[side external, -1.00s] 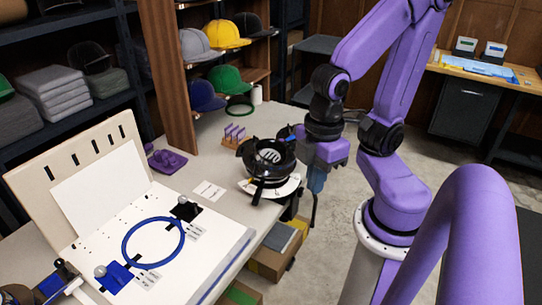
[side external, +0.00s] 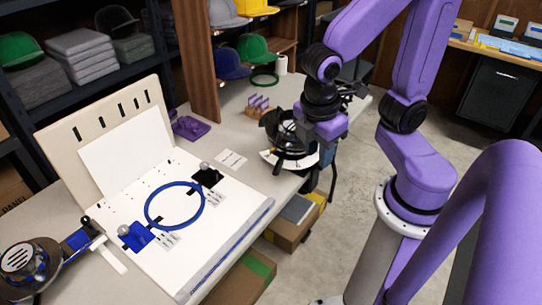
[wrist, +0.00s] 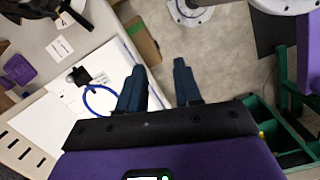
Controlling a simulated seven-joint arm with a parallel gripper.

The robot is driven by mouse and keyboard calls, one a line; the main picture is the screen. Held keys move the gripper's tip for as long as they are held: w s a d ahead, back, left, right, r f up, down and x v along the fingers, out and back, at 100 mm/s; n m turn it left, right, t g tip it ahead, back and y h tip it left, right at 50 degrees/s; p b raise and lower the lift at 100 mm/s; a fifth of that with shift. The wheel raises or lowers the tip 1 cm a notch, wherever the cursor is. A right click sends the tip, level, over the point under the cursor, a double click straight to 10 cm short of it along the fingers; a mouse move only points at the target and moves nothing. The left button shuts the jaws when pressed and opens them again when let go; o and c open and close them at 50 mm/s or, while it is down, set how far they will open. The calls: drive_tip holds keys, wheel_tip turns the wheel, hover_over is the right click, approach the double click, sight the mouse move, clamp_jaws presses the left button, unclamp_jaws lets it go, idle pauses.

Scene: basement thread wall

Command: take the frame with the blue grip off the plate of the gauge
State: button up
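A blue ring-shaped frame (side external: 149,212) lies flat on a white board (side external: 205,250) on the table. A blue block (side external: 136,237) with a silver knob sits at its near left, and a black block (side external: 207,176) with a knob at its far right. The ring also shows in the wrist view (wrist: 88,108). I cannot tell whether this board is the gauge. My gripper (wrist: 160,88) is open and empty, its two blue fingers well apart over the table's edge and floor. In the side view it is beside a black round device (side external: 270,122), partly covering it.
A black domed device (side external: 22,258) with a blue band and white bar stands at the left. A beige slotted backboard (side external: 62,146) stands behind the white board. A purple object (side external: 190,128) and a small card (side external: 231,159) lie on the table. Boxes (side external: 288,236) are below its edge.

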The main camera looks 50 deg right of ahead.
drive_tip(key=w+d+f+n+g+h, duration=0.35)
drive_tip(key=w+f+n+h, duration=0.95)
drive_tip(key=w, duration=0.6)
drive_tip(key=d+f+n+h, duration=0.2)
drive_tip(key=d+f+n, duration=0.3)
drive_tip(key=f, duration=0.3)
drive_tip(key=shift+t, duration=0.35)
drive_tip(key=d, duration=0.5)
drive_tip(key=s+d, duration=0.1)
drive_tip(key=d, duration=0.5)
drive_tip(key=s+d, duration=0.1)
drive_tip(key=d, duration=0.4)
drive_tip(key=shift+d+f, duration=0.25)
drive_tip(key=shift+h, duration=0.3)
clamp_jaws()
